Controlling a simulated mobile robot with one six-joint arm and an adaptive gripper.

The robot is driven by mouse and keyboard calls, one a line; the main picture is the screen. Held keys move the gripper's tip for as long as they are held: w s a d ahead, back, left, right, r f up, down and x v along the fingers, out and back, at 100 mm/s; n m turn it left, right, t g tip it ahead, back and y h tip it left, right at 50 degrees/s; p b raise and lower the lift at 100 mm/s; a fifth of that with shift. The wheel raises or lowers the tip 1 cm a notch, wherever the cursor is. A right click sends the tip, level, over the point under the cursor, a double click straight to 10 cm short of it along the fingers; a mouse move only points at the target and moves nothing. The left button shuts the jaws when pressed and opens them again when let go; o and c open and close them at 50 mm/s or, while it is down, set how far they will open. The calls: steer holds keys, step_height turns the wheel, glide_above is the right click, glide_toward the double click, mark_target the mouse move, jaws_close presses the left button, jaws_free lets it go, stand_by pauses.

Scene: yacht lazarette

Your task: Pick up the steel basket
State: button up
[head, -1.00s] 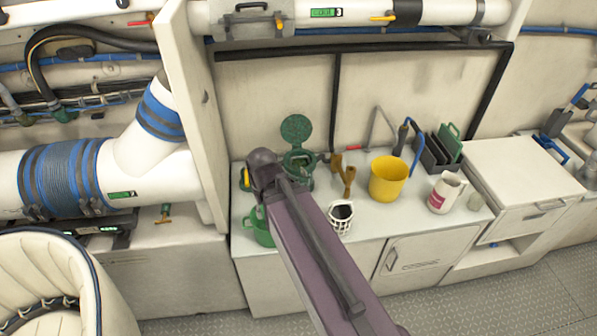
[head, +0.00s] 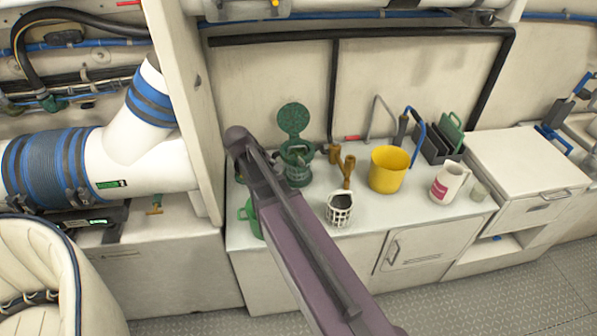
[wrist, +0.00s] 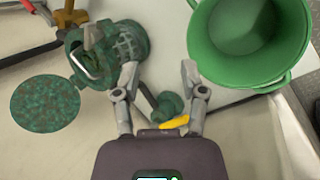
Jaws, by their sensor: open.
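A pale openwork basket (head: 340,210) with a dark inside stands on the counter's front part in the head view; I cannot tell if it is steel. A green strainer housing (head: 298,165) stands behind it with its round lid up. In the wrist view the housing (wrist: 108,50) is at upper left, with a thin metal bail and a lattice part at its mouth; what sits inside is unclear. My gripper (wrist: 160,80) is open and empty, fingers pointing towards the space between the housing and a green bucket (wrist: 243,40). My arm hides the gripper in the head view.
A yellow bucket (head: 388,168), a white-and-pink jug (head: 449,182) and brown fittings (head: 346,172) stand to the right on the white counter (head: 295,222). A green fitting (wrist: 168,104) with a yellow part lies between my fingers' bases in the wrist view. An upright panel (head: 187,110) stands left.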

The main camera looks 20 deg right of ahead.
mark_target(295, 147)
steer(key=w+d+n+h+b, duration=0.2)
steer(key=w+n+h, duration=0.1)
steer(key=w, duration=0.3)
steer(key=w+d+n+h+b, duration=0.3)
steer(key=w, duration=0.4)
steer(key=shift+w+r+t, duration=0.15)
steer(key=shift+r+t, duration=0.15)
steer(key=b+x, duration=0.3)
steer(key=x, duration=0.2)
steer(key=shift+f, duration=0.15)
steer(key=shift+b+x, duration=0.3)
steer(key=shift+x, duration=0.55)
steer(key=shift+d, duration=0.15)
steer(key=b+x, duration=0.2)
steer(key=x, duration=0.2)
steer(key=shift+d+f+b, duration=0.2)
steer(key=shift+d+b, duration=0.2)
